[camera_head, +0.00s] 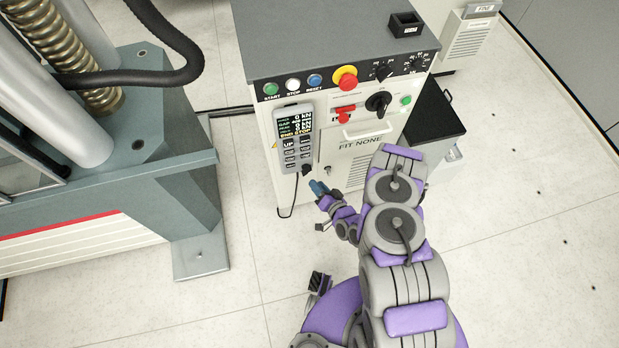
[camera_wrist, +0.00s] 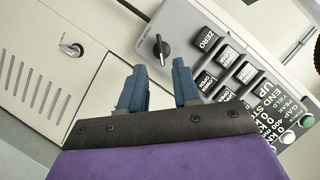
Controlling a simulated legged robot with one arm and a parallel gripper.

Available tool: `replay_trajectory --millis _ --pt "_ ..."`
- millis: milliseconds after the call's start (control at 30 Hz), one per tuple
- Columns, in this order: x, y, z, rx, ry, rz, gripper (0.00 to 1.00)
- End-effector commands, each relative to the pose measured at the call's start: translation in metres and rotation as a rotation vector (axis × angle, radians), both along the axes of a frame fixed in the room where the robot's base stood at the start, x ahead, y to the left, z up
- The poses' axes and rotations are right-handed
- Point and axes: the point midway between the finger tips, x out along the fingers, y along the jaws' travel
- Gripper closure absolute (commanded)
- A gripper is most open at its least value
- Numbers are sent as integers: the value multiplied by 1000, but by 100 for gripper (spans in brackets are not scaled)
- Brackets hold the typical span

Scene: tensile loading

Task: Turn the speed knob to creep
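A small black knob (camera_wrist: 162,48) with a pointer sits on the end of the grey hand pendant (camera_wrist: 185,30), beside its black buttons. Small lettering near the knob is too small to read surely. In the head view, the knob (camera_head: 306,168) is at the lower end of the pendant (camera_head: 296,135), which is mounted on the cabinet front. My gripper (camera_wrist: 158,70) has two blue fingers spread apart with nothing between them. The knob appears just beyond the gap between the fingertips, apparently apart from them. In the head view, my gripper (camera_head: 318,187) is just below and right of the knob.
The cabinet (camera_head: 330,40) has a row of buttons, a red-and-yellow stop button (camera_head: 345,77), black dials (camera_head: 383,70) and a large black rotary switch (camera_head: 378,102). A cable loops below the pendant. The testing machine (camera_head: 150,140) stands at left. A lock (camera_wrist: 70,48) shows in the wrist view.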

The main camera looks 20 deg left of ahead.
Motion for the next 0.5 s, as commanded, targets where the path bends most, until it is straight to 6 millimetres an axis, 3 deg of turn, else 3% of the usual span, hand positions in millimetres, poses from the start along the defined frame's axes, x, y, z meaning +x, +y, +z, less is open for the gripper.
replay_trajectory --millis 200,500 --pt "22 26 -10 1 -5 5 68" --pt "40 45 -18 -2 -1 1 68"
